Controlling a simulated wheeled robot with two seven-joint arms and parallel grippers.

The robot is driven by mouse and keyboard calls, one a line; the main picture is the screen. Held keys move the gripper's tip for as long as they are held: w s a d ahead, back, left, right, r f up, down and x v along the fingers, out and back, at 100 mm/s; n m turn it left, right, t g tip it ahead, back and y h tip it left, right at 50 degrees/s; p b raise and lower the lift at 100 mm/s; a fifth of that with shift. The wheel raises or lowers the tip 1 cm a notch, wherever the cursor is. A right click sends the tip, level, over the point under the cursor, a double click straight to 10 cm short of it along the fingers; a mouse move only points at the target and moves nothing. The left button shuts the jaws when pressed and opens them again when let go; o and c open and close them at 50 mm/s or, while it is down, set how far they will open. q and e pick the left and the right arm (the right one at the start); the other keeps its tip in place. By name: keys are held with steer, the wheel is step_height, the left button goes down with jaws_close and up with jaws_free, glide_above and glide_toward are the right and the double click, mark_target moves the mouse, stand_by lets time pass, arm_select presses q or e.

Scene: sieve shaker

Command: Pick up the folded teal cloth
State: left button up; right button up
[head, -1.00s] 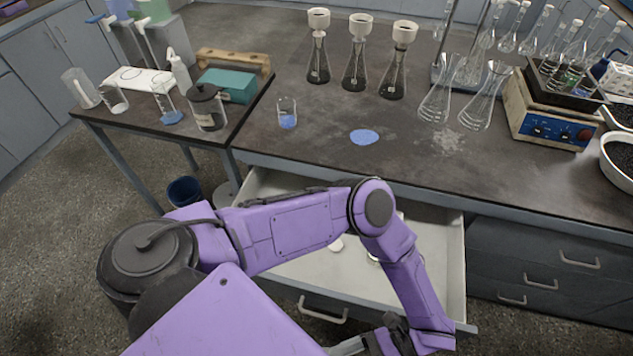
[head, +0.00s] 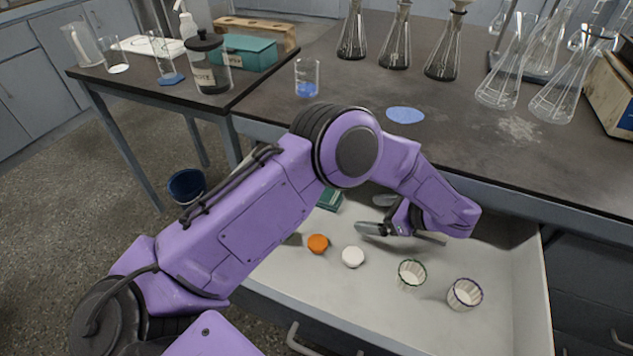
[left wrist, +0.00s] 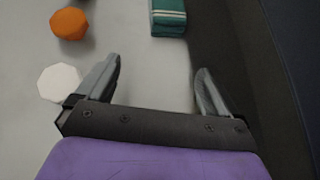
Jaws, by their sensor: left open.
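The folded teal cloth (head: 330,200) lies in the open drawer, near its back left, partly hidden behind my left arm in the head view. In the left wrist view the cloth (left wrist: 168,16) shows at the top, teal with pale stripes near its end. My left gripper (head: 371,213) is over the drawer, to the right of the cloth in the head view. In the left wrist view its fingers (left wrist: 160,66) are spread with nothing between them, and the cloth lies beyond the tips. My right gripper is not in view.
The drawer (head: 500,322) also holds an orange cap (head: 318,243), a white cap (head: 353,257) and two ribbed cups (head: 411,274). The drawer's wall runs close beside the right finger. The bench (head: 450,120) above carries flasks, a beaker (head: 306,78) and a blue patch (head: 405,115).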

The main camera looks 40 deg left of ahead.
arm_select(q)
steer(key=a, duration=0.4)
steer(key=a+p, duration=0.1)
steer(key=a, duration=0.4)
steer(key=shift+s+r, duration=0.15)
steer(key=shift+s, duration=0.05)
steer(key=a, duration=0.2)
steer(key=a+f, duration=0.1)
steer(key=a, duration=0.1)
steer(key=shift+s+f, duration=0.1)
steer(key=shift+f, duration=0.1)
steer(key=shift+a+f, duration=0.2)
steer(key=shift+a, duration=0.05)
steer(key=c, duration=1.1)
steer(key=shift+c, duration=0.2)
